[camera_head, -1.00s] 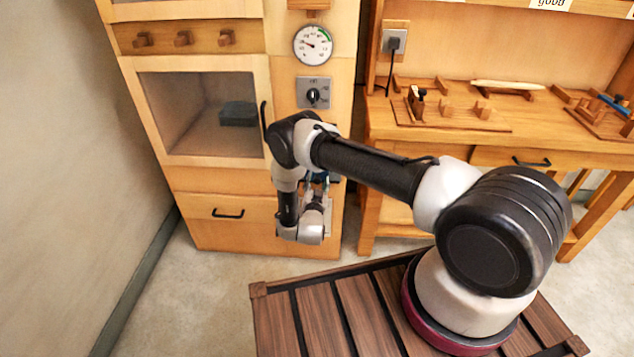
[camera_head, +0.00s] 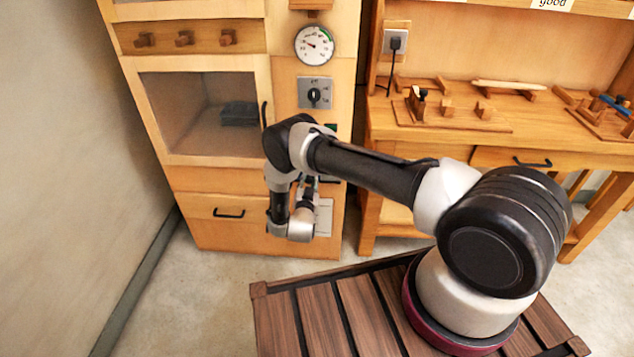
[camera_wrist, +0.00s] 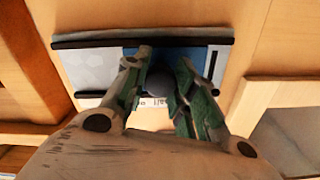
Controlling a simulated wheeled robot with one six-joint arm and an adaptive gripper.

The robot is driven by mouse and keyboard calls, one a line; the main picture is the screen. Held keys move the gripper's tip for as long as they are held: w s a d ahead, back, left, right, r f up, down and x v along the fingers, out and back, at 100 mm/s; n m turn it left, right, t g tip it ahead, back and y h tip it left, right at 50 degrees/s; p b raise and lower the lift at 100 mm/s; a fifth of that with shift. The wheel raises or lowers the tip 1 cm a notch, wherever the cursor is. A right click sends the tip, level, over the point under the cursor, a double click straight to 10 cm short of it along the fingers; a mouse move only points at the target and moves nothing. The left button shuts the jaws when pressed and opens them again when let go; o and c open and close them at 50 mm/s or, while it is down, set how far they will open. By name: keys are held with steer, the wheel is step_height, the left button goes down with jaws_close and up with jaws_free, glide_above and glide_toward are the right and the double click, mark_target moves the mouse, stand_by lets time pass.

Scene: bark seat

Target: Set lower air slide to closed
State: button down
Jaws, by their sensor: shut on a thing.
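The lower air slide (camera_wrist: 95,68) shows in the wrist view as a flat plate between black rails. Its left part is pale, and a blue area (camera_wrist: 201,57) shows at the right. A round grey knob (camera_wrist: 158,83) stands out from its middle. My gripper (camera_wrist: 163,62) has one finger on each side of the knob and is shut on it. A white scale strip (camera_wrist: 150,101) lies below the knob, partly covered by the fingers. In the head view my gripper (camera_head: 308,183) is at the cabinet's lower right front, and my wrist hides most of the slide.
The cabinet has a glass door (camera_head: 195,115) with a black handle, a dial gauge (camera_head: 314,45), a rotary switch (camera_head: 315,94) and a lower drawer (camera_head: 229,213). A workbench (camera_head: 440,120) with tools stands to the right. Open floor shows at the left.

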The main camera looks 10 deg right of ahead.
steer(key=shift+w+a, duration=0.25)
steer(key=shift+a, duration=0.4)
steer(key=shift+w+a, duration=0.2)
steer(key=shift+a, duration=0.4)
steer(key=c, duration=1.1)
jaws_free()
steer(key=shift+a, duration=0.15)
steer(key=shift+c, duration=0.2)
steer(key=v, duration=1.2)
